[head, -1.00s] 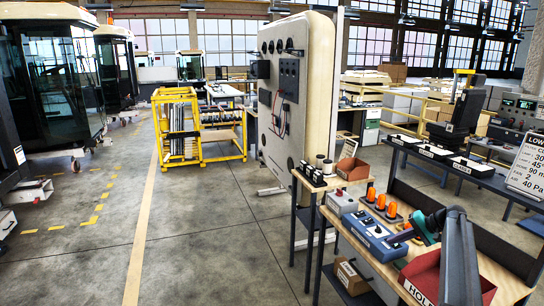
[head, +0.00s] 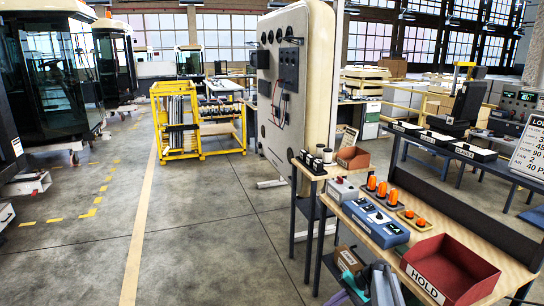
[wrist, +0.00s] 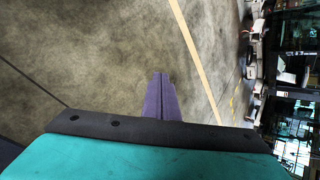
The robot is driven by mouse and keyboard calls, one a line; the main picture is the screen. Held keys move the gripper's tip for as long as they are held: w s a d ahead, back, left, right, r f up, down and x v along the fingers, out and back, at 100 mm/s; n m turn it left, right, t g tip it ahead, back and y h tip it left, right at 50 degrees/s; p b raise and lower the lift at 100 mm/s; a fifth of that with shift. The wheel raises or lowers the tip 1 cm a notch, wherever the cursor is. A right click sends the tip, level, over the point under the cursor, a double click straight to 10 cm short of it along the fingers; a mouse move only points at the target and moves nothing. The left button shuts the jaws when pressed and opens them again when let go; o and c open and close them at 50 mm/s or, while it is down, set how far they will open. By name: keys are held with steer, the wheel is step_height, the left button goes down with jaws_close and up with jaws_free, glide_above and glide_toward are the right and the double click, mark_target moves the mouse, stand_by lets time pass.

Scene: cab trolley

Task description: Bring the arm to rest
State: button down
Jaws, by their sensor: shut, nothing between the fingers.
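My gripper (wrist: 159,76) shows in the wrist view with its purple fingers together and nothing between them. The fingers point over bare concrete floor. In the head view my arm (head: 384,284) is folded low at the bottom edge, in front of the workbench (head: 376,239) and beside its near left edge. A teal part of my wrist shows there, while the fingertips are hard to make out. My gripper is clear of the things on the bench top.
On the bench are a red HOLD bin (head: 452,268), a blue control box (head: 374,222) and several orange beacons (head: 382,188). A cardboard box (head: 352,262) sits below on the left. A cream panel (head: 317,80) stands behind. The floor (head: 210,250) to the left is free.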

steer(key=s+a+f+n+g+h+b, duration=0.1)
steer(key=s+a+f, duration=0.3)
steer(key=s+f, duration=0.4)
steer(key=s+a+f+g+h+b, duration=0.15)
steer(key=s+a+f, duration=0.35)
steer(key=s, duration=0.6)
steer(key=s+a+f+n+g+h+b, duration=0.1)
steer(key=s+a+f+g+b, duration=0.15)
steer(key=s+f, duration=0.6)
steer(key=s+f+n+h+b, duration=0.1)
steer(key=s+f+h, duration=0.15)
steer(key=s, duration=1.25)
steer(key=s+d+n+h, duration=0.1)
steer(key=s+d+h, duration=0.1)
steer(key=s+d, duration=0.3)
steer(key=shift+s+r+n+h, duration=0.3)
steer(key=shift+s+r+h, duration=0.1)
steer(key=shift+s, duration=0.25)
steer(key=shift+d, duration=0.1)
